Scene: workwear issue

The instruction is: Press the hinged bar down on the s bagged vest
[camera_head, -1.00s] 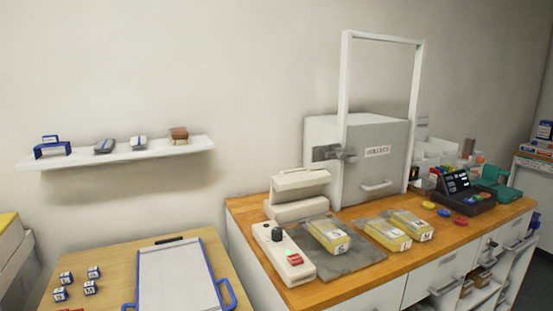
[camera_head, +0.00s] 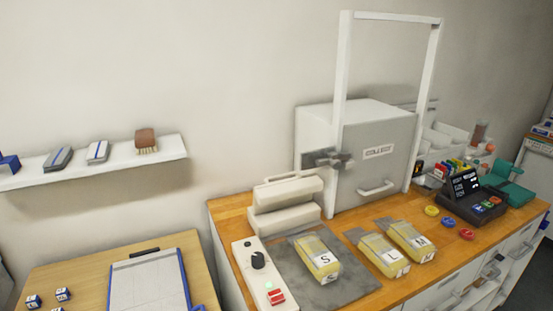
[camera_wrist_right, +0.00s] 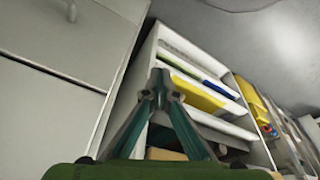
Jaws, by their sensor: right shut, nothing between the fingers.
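The S bagged vest (camera_head: 316,258) is a yellow packet with a white S label. It lies flat on a grey mat (camera_head: 345,289) on the wooden counter. Behind it stands a cream device with a hinged bar (camera_head: 287,192) above a lower base (camera_head: 287,221); a dark gap shows between them, and the bar looks raised. The S vest lies in front of the base, apart from the bar. My right gripper (camera_wrist_right: 160,82) is shut and empty in the right wrist view, in front of open shelves. My left gripper is not in view.
L (camera_head: 377,251) and M (camera_head: 411,240) bagged vests lie to the right. A control box (camera_head: 257,280) with a black knob and a red switch sits left of the mat. A grey COLLECT cabinet (camera_head: 378,165) with a tall white frame (camera_head: 341,65) stands behind.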

